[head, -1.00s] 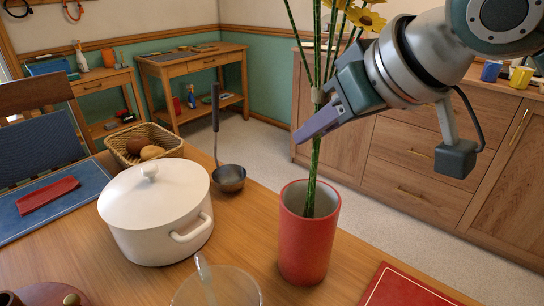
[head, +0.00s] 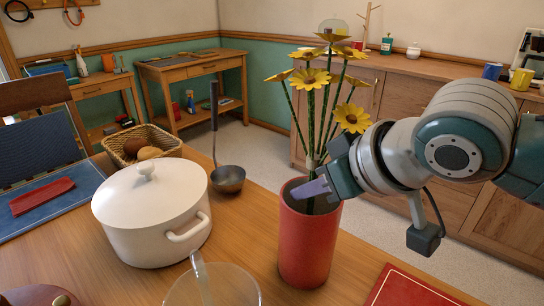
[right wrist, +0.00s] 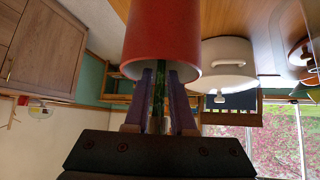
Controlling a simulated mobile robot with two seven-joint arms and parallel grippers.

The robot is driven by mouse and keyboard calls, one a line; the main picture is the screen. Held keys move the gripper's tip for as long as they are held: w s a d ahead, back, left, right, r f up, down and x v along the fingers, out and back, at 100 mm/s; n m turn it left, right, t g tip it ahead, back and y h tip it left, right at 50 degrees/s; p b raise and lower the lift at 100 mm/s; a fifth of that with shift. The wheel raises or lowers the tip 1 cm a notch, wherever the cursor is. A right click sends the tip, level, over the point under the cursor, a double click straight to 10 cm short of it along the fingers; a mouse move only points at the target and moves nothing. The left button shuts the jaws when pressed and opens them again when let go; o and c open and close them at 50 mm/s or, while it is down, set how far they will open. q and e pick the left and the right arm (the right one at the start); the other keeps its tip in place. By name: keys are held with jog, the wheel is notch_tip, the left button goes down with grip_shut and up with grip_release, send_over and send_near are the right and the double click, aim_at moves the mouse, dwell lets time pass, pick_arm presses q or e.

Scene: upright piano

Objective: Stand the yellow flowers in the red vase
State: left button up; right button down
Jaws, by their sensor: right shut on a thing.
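The red vase (head: 307,245) stands upright on the wooden table, right of the white pot. The yellow flowers (head: 330,80) stand upright with their stems down inside the vase mouth and their blooms spread above it. My right gripper (head: 312,190) is at the vase's rim, shut on the stems. In the right wrist view, which looks upside down, both fingers (right wrist: 166,105) close on the green stems (right wrist: 160,95) just at the mouth of the red vase (right wrist: 165,35). The stem ends are hidden inside the vase. My left gripper is not in view.
A white lidded pot (head: 150,215) stands left of the vase, with a glass bowl (head: 215,288) in front. A ladle (head: 228,178) and a bread basket (head: 140,145) are behind. A red mat or book (head: 410,290) lies at the right front.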

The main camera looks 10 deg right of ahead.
jog(key=c, duration=1)
grip_release()
jog(key=shift+f, duration=0.1)
jog(key=shift+c, duration=0.2)
jog(key=p+v, duration=0.3)
jog(key=v, duration=0.9)
jog(key=s+d+f+m+g+h, duration=0.1)
jog(key=s+f, duration=0.3)
jog(key=s, duration=0.5)
jog(key=s+d+f+m+g+h, duration=0.1)
jog(key=s+f+g, duration=0.2)
jog(key=s, duration=0.6)
jog(key=shift+d+f+g+h, duration=0.35)
jog(key=shift+f+g+h, duration=0.05)
jog(key=shift+f, duration=0.45)
